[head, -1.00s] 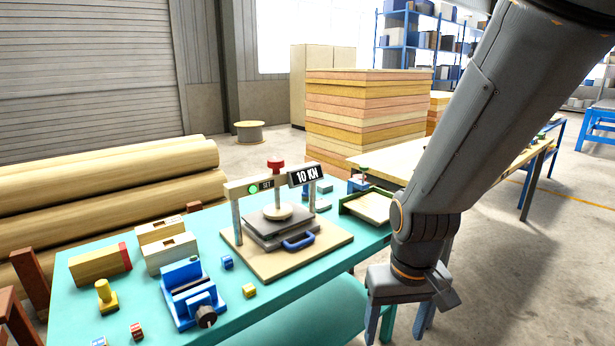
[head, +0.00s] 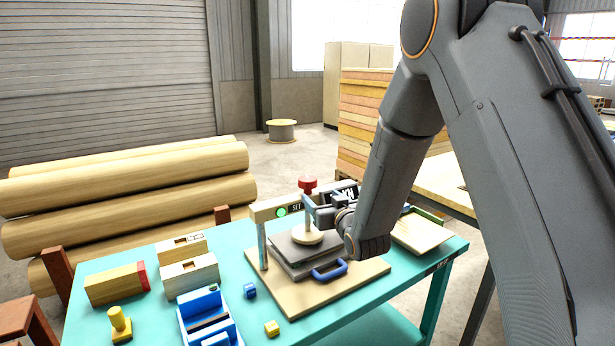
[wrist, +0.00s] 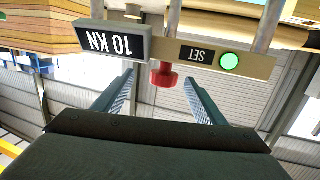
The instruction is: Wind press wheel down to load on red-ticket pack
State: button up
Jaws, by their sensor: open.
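The press (head: 270,211) stands on a wooden base on the teal bench, with a red wheel (head: 307,184) above its crossbar. A pale round pad (head: 307,236) rests on or just above dark grey plates (head: 293,258), which have a blue handle in front. I see no red ticket on the plates. My gripper (wrist: 159,86) is open and empty. In the wrist view, which looks upside down, the red wheel (wrist: 164,76) appears between the fingertips, seemingly beyond them. A green lamp (wrist: 229,61) glows beside SET, and a display (wrist: 110,42) reads 10 KN.
A red-ended wooden block (head: 115,284), two pale blocks (head: 190,275), a blue vice (head: 208,318) and small yellow and blue pieces lie left of the press. Logs (head: 130,185) are stacked behind. A shallow green-edged tray (head: 421,232) sits at the right.

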aim_at(309, 186)
jog(key=shift+w+a+r+t+y, duration=0.4)
jog(key=shift+w+a+r, duration=0.2)
jog(key=shift+w+a, duration=0.1)
jog(key=shift+w+a+r, duration=0.1)
jog(key=shift+w, duration=0.2)
jog(key=shift+p+x, duration=1.35)
jog(key=shift+x, duration=2.2)
jog(key=c, duration=1)
jog(key=shift+a+m+t+h+b, duration=0.15)
jog(key=shift+m+t+h+b, duration=0.25)
jog(key=shift+m+h+b, duration=0.5)
jog(key=shift+c, duration=0.2)
jog(key=shift+h, duration=0.8)
